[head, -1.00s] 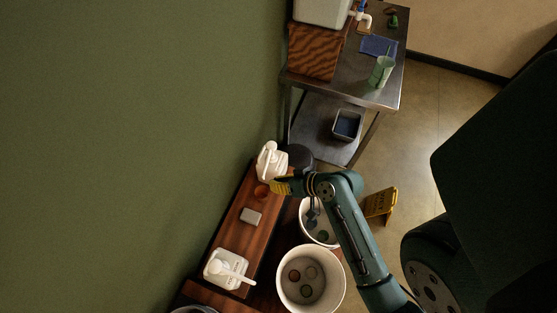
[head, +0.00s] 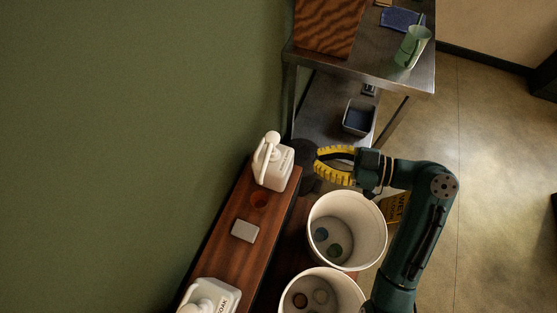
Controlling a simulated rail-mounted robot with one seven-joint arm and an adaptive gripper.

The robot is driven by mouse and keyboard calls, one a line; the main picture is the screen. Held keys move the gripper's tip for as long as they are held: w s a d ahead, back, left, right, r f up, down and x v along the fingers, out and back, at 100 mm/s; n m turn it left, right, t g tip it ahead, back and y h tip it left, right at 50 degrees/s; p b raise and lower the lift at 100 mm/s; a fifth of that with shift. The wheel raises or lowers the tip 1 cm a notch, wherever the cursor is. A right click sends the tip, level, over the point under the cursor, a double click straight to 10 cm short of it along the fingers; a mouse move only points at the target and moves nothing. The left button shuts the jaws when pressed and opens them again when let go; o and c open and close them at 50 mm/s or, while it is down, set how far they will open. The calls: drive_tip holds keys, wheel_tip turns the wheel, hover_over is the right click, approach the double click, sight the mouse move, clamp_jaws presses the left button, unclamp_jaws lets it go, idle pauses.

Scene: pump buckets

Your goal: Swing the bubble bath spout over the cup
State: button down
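A white pump bottle (head: 272,165) stands at the far end of the wooden shelf. Its spout slants down to the lower left in the picture. A second white bottle (head: 212,298) at the near end is cut off by the frame edge. I cannot read which label says bubble bath. A green cup (head: 412,47) stands on the metal table. My gripper (head: 318,160), with yellow fingers, is open and empty, right of the far bottle and apart from it.
Two white buckets (head: 378,230) (head: 355,297) stand right of the shelf, with coloured round things inside. A grey block (head: 244,230) lies on the shelf.

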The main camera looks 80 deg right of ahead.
hover_over(267, 162)
drive_tip(key=f+v, duration=0.1)
drive_tip(key=v, duration=0.3)
drive_tip(key=f, duration=0.2)
drive_tip(key=w+f, duration=0.2)
drive_tip(key=shift+w+d+f, duration=0.15)
drive_tip(key=shift+d+f, duration=0.1)
drive_tip(key=shift+f, duration=0.1)
drive_tip(key=shift+w+f+b, duration=0.6)
drive_tip(key=shift+w+b, duration=0.15)
drive_tip(key=shift+b, duration=0.3)
drive_tip(key=shift+r, duration=0.2)
drive_tip(key=shift+a+r, duration=0.1)
